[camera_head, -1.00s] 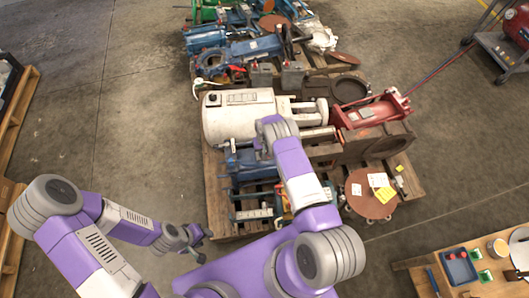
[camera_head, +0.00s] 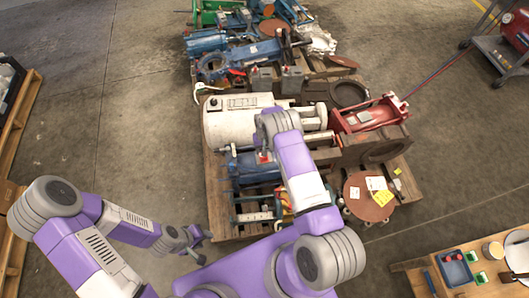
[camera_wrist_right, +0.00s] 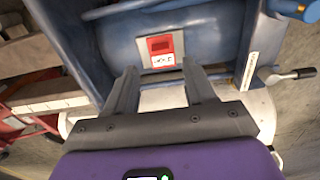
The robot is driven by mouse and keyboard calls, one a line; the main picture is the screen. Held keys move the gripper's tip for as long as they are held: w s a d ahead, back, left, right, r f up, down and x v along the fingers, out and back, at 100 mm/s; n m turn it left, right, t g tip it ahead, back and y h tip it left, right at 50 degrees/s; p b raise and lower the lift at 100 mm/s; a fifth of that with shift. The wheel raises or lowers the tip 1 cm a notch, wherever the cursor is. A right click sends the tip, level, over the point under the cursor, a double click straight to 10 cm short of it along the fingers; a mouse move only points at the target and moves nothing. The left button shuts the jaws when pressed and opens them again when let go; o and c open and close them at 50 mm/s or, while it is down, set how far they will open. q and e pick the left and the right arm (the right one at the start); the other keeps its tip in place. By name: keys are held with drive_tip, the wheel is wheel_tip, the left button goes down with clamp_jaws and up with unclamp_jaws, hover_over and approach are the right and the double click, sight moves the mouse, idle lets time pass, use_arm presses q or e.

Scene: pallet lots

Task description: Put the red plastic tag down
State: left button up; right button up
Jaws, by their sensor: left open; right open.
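The red plastic tag (camera_wrist_right: 161,47), a small red piece with a white lower label, lies on the rounded side of a blue machine (camera_wrist_right: 205,42) in the right wrist view. It also shows as a small red spot (camera_head: 264,157) in the head view. My right gripper (camera_wrist_right: 158,74) is open and empty. Its two fingertips are just short of the tag and apart from it. In the head view its fingers are hidden behind my own wrist. My left gripper (camera_head: 198,243) is open and empty, low over the floor left of the pallet.
The wooden pallet (camera_head: 218,205) is crowded with a white motor (camera_head: 232,122), a red machine (camera_head: 370,115) and a brown disc (camera_head: 366,207) with paper labels. A table (camera_head: 408,266) with small trays stands at the lower right. Bare floor lies left of the pallet.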

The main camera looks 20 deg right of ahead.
wheel_tip(320, 180, up, 5)
drive_tip(key=p, duration=0.1)
drive_tip(key=s+a+f+y, duration=0.1)
drive_tip(key=s+a, duration=0.3)
drive_tip(key=s, duration=0.3)
drive_tip(key=s+a+y, duration=0.1)
drive_tip(key=s+a, duration=0.4)
drive_tip(key=s, duration=0.2)
drive_tip(key=s+a+r+y, duration=0.1)
drive_tip(key=s+a+r, duration=0.2)
drive_tip(key=s, duration=0.4)
drive_tip(key=s+a+r+y, duration=0.1)
drive_tip(key=s+a+r, duration=0.2)
drive_tip(key=s+a, duration=0.2)
drive_tip(key=shift+s+a+r+t, duration=0.15)
drive_tip(key=shift+s+r+t, duration=0.2)
drive_tip(key=shift+s, duration=0.75)
wheel_tip(320, 180, up, 5)
drive_tip(key=p, duration=0.5)
drive_tip(key=shift+r+p, duration=0.15)
drive_tip(key=shift+p, duration=0.15)
